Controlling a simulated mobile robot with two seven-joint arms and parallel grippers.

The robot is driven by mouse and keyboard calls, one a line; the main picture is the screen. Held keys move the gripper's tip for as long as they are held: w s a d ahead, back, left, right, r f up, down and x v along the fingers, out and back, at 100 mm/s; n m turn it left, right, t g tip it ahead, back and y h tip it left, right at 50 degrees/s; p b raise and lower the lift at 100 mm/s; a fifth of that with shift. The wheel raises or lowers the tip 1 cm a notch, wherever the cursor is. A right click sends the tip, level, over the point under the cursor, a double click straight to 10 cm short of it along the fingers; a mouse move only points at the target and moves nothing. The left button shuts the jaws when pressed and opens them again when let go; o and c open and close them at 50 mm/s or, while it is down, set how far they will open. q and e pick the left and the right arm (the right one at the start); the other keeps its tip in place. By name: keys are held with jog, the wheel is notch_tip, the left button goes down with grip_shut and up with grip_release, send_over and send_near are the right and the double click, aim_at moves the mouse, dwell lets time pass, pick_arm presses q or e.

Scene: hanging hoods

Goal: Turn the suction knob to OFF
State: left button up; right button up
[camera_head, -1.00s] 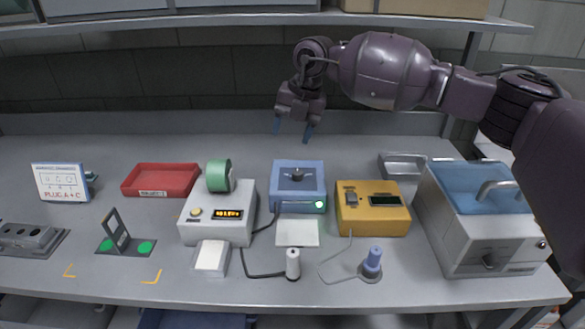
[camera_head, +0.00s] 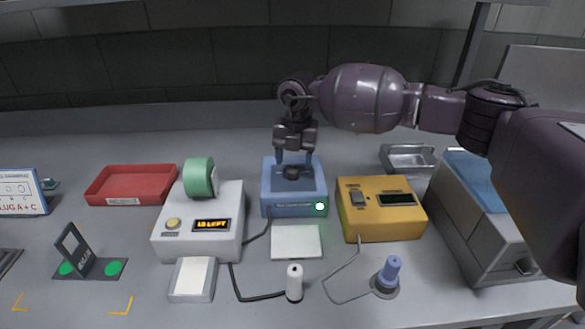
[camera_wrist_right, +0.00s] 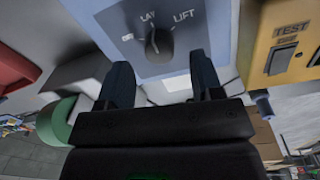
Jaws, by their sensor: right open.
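The suction knob (camera_head: 292,172) is a dark knob on top of the blue box (camera_head: 272,209). In the right wrist view the knob (camera_wrist_right: 158,42) sits below the printed words LAY and LIFT, with a blurred mark to its left. Its exact setting is hard to tell. My right gripper (camera_head: 294,157) is open and points down over the back of the box, its fingers either side of the knob's line. In the right wrist view the gripper (camera_wrist_right: 161,65) has nothing between its fingers. Contact with the knob cannot be made out. My left gripper is out of view.
A white device with a green roll (camera_head: 199,176) stands left of the box, and a yellow tester (camera_head: 382,228) stands right. A white pad (camera_head: 296,242) lies in front. A red tray (camera_head: 130,184) and a grey blue-lidded machine (camera_head: 470,215) stand further out.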

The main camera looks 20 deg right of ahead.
aim_at(293, 169)
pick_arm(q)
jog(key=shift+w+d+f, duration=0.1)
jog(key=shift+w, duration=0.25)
pick_arm(e)
jog(key=shift+a+f, duration=0.1)
jog(key=shift+f, duration=1.4)
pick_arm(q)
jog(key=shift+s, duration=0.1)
pick_arm(e)
jog(key=shift+c, duration=0.5)
jog(key=c, duration=0.8)
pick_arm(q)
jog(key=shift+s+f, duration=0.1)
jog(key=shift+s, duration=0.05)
